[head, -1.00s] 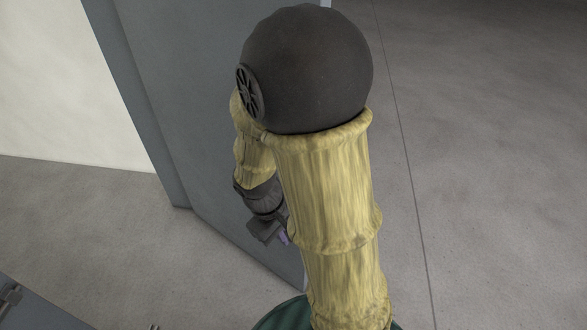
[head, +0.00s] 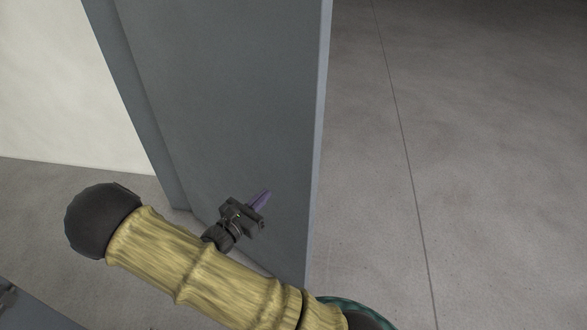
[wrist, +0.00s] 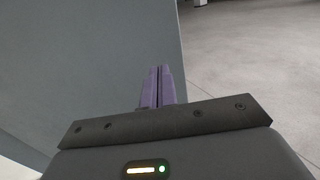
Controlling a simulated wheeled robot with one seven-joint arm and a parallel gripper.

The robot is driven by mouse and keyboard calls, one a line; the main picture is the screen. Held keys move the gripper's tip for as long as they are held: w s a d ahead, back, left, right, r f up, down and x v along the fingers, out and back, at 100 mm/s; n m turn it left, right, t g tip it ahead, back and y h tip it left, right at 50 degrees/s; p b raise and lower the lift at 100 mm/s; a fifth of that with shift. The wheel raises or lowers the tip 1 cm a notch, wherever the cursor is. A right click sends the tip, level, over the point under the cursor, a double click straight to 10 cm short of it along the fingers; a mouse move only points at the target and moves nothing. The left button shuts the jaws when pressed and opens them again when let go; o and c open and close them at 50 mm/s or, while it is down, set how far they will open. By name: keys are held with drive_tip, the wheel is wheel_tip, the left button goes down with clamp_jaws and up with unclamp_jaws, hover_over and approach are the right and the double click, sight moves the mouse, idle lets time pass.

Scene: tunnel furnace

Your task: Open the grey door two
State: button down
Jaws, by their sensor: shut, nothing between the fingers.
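The grey door (head: 240,90) stands ajar in the head view, its free edge to the right and floor showing on both sides of it. No handle shows on the part of the door in view. My gripper (head: 263,196) is in front of the lower part of the door's face, near its free edge. Its purple fingers are shut together and empty. In the wrist view the fingers (wrist: 159,86) point along the door's face (wrist: 90,60), close to its edge. I cannot tell whether they touch the door.
A grey frame post (head: 135,100) stands left of the door, with a pale wall (head: 60,80) beyond it. A grey panel (head: 35,308) shows at the lower left. Open concrete floor (head: 470,170) lies to the right of the door, clear in view.

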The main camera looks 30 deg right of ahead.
sight(300, 162)
drive_tip(key=shift+d, duration=0.1)
drive_tip(key=p+x, duration=0.4)
drive_tip(key=x, duration=1)
drive_tip(key=shift+s+r, duration=0.1)
